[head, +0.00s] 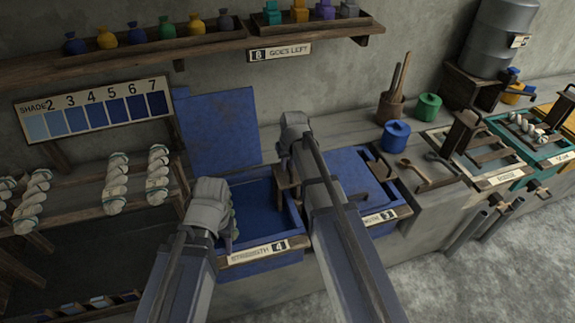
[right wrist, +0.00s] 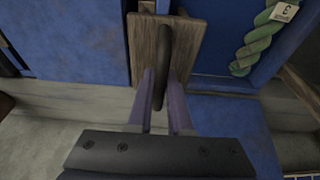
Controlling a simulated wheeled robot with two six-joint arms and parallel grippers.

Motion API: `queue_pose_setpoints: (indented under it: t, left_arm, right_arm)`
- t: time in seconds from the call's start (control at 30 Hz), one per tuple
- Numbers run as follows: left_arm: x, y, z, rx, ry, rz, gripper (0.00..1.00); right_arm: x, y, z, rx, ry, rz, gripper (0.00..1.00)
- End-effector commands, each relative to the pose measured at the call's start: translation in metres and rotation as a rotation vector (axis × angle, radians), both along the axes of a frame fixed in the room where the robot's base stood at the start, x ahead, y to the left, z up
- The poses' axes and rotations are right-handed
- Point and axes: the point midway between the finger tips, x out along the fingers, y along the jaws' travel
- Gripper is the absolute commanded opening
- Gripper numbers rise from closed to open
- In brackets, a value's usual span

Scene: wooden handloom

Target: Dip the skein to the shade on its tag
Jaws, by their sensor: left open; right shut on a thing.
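A green twisted skein (right wrist: 258,38) with a white tag (right wrist: 284,11) shows in the right wrist view, lying along the wall of an open blue vat. The tag's mark looks like an upside-down 3. In the head view only a greenish sliver of the skein (head: 234,222) shows beside my left gripper (head: 228,235), which is open at the left side of this vat (head: 268,257), labelled strength 4. My right gripper (right wrist: 160,85) is shut on the dark bar of a wooden handle (right wrist: 148,42). The handle also shows in the head view (head: 288,190), below my right gripper (head: 291,163).
A shade board (head: 95,108) numbered up to 7 is on the wall. Pale skeins (head: 157,175) hang at left. A blue panel (head: 218,130) stands behind the open vat. A blue-covered vat (head: 355,170) is at right, near a blue pot (head: 396,134) and rinse frame (head: 480,155).

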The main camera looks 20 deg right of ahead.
Motion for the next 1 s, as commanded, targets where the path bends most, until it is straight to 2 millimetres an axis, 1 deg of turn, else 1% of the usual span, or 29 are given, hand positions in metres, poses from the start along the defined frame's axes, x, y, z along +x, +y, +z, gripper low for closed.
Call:
queue_pose_setpoints:
  t: [0.03,0.7,0.8,1.0]
  left_arm:
    - [0.0,0.0,0.01,0.0,0.0,0.0,0.5]
    - [0.0,0.0,0.074,0.0,0.0,0.0,0.5]
    - [0.0,0.0,0.079,0.0,0.0,0.0,0.5]
    - [0.0,0.0,0.077,0.0,0.0,0.0,0.5]
  right_arm:
    - [0.001,0.0,0.01,0.0,-0.003,0.0,0.0]
    - [0.002,0.0,0.074,0.0,-0.004,0.0,0.0]
    - [0.002,0.0,0.079,0.0,-0.004,0.0,0.0]
    - [0.002,0.0,0.077,-0.001,-0.005,0.0,0.0]
